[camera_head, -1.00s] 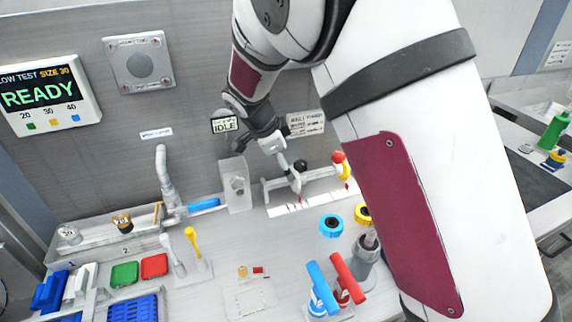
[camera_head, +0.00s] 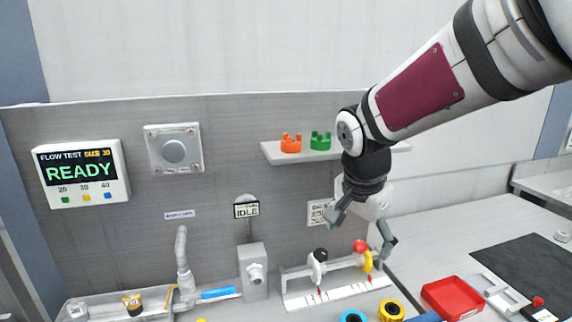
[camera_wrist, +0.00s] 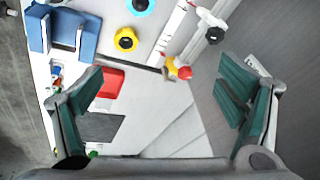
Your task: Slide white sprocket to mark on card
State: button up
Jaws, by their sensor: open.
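The white sprocket (camera_head: 317,270) with a dark centre sits on the rail, left of the yellow sprocket (camera_head: 368,262). It also shows at the top of the wrist view (camera_wrist: 209,17). The white card (camera_head: 338,293) with dark marks lies below the rail; small red tips show at it below both sprockets. Which mark the white sprocket's tip meets is too small to tell. My gripper (camera_head: 362,230) is open and empty, above and in front of the rail's right part, apart from the white sprocket. Its spread fingers (camera_wrist: 160,92) show in the wrist view with nothing between them.
A red ball (camera_head: 360,246) is near the rail's right end. A grey block (camera_head: 253,272) stands left of the rail. A shelf (camera_head: 325,154) with orange and green rings is above. Blue and yellow rings (camera_head: 391,310) and a red tray (camera_head: 452,298) lie in front and right.

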jog(key=s+d+r+n, duration=0.1)
jog(key=s+n, duration=0.2)
jog(key=s, duration=0.4)
jog(key=s+d+r+n+t+y, duration=0.1)
jog(key=s+d+n, duration=0.1)
jog(key=s, duration=0.6)
jog(key=s+d+r+n, duration=0.2)
jog(key=s+n, duration=0.3)
jog(key=s, duration=0.2)
jog(key=shift+s+t, duration=0.3)
jog(key=shift+t, duration=0.1)
jog(key=shift+c, duration=0.6)
